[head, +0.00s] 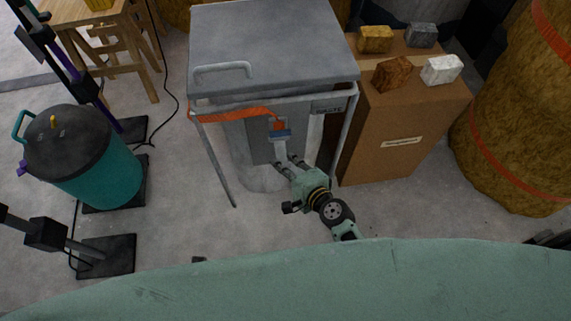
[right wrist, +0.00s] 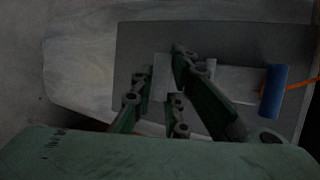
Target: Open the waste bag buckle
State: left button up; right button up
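The waste bag stand has a grey lid (head: 270,45) on a metal frame, with a pale bag (head: 248,165) hanging below. An orange strap (head: 232,113) runs along its front to a buckle with a blue part (head: 280,134) and a silver tongue or plate below. In the right wrist view the blue part (right wrist: 273,90) is at the right, with the silver plate (right wrist: 232,82) beside it. My right gripper (head: 288,161) is just below the buckle, its fingers apart. In the right wrist view its fingers (right wrist: 163,62) straddle part of the silver plate; contact is unclear. My left gripper is out of view.
A cardboard box (head: 400,125) with several rough blocks stands close to the right of the frame. A teal bin (head: 100,175) and black stands are at the left. A straw-coloured roll (head: 520,130) is at the far right.

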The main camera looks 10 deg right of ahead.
jog(key=o, duration=0.4)
jog(key=v, duration=1.2)
dwell(0.3)
